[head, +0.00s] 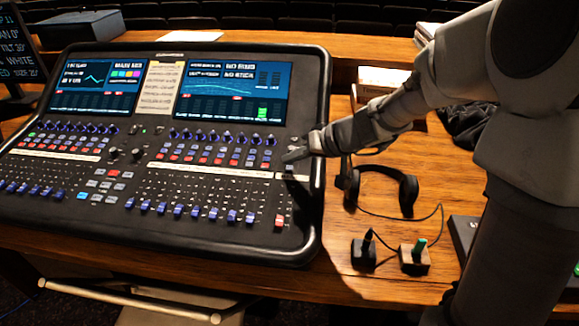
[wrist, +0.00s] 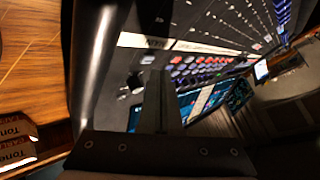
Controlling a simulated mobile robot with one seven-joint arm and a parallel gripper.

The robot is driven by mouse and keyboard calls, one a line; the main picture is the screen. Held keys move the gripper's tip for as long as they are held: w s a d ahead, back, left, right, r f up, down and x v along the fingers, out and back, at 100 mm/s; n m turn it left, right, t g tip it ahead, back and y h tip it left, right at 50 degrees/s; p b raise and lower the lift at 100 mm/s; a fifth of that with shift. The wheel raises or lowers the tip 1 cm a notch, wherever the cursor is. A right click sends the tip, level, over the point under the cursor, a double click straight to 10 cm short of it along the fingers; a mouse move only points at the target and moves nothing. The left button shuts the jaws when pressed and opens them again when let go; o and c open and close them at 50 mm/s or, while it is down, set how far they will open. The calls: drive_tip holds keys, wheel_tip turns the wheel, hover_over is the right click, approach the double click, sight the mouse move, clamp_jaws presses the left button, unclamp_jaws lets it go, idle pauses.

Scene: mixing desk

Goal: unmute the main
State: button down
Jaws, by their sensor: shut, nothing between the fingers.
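The mixing desk (head: 190,248) lies on the wooden table, with its main strip at the right edge. A red fader cap (head: 280,221) sits low in that strip, below a white label. My gripper (head: 287,157) is shut and empty, its tip over the upper part of the main strip, close above the panel. Whether it touches is unclear. The tip hides some controls there, and I cannot make out the main mute button or its light. In the wrist view my gripper (wrist: 157,75) points at the panel beside a black knob (wrist: 135,82) and white label strips (wrist: 188,46).
Headphones (head: 408,190) lie right of the desk. A small black block (head: 363,254) and a wooden block with a green-topped piece (head: 414,258) stand nearer, with a cable around them. Rows of coloured buttons and blue faders fill the panel left of my gripper.

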sight(293, 175)
drive_tip(key=shift+s+a+r+p, duration=0.15)
drive_tip(key=shift+r+p, duration=0.45)
drive_tip(key=shift+r, duration=0.65)
drive_tip(key=shift+s+d+r+p, duration=0.1)
drive_tip(key=shift+r+p, duration=0.5)
drive_tip(key=shift+r, duration=0.65)
